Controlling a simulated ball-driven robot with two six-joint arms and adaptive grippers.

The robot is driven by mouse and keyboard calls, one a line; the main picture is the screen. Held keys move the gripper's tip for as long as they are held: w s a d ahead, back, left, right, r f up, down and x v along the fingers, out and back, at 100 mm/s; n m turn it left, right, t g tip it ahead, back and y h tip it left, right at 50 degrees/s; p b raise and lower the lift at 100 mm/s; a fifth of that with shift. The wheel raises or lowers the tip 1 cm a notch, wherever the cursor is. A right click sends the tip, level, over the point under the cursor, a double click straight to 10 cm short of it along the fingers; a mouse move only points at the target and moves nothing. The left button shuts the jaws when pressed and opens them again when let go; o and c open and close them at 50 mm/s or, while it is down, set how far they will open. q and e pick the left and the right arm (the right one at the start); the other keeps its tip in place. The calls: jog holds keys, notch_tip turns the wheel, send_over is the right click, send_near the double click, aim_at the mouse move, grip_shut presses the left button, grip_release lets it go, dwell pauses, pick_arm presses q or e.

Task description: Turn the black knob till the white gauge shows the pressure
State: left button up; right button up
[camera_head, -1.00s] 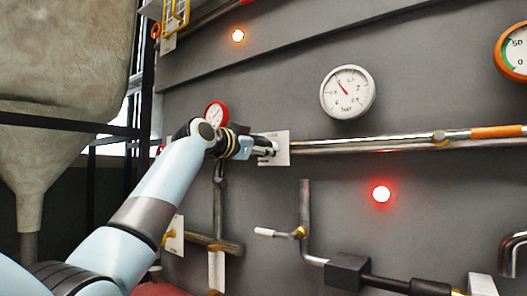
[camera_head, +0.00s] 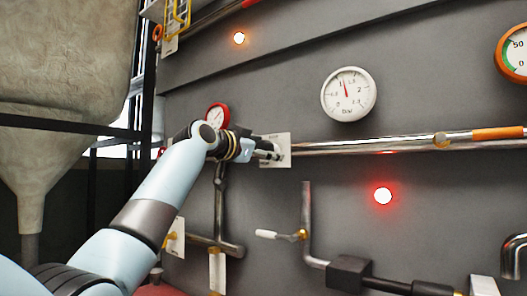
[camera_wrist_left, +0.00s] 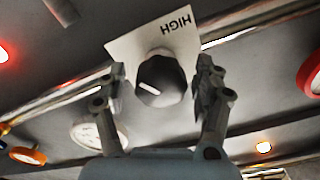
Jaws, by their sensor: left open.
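The white gauge (camera_head: 348,94), marked bar, hangs on the grey wall; its dark red needle points nearly straight up, a little left, near the 1 mark. My left gripper (camera_head: 270,150) reaches to the white plate (camera_head: 283,160) on the pipe left of the gauge, hiding the knob there. In the left wrist view the black knob (camera_wrist_left: 161,82) with a white pointer line stands between the open fingers of my left gripper (camera_wrist_left: 161,74), one on each side. The plate (camera_wrist_left: 125,45) behind it reads HIGH, upside down. My right gripper is out of view.
A red-rimmed gauge (camera_head: 217,116) sits behind my left wrist, an orange-rimmed gauge (camera_head: 515,52) at the far right. A red lamp (camera_head: 383,195) and an orange lamp (camera_head: 239,38) glow. A white-handled lever (camera_head: 267,234) sticks out below. A large hopper (camera_head: 60,70) stands left.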

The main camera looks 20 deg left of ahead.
pick_arm(q)
jog(key=v, duration=1.2)
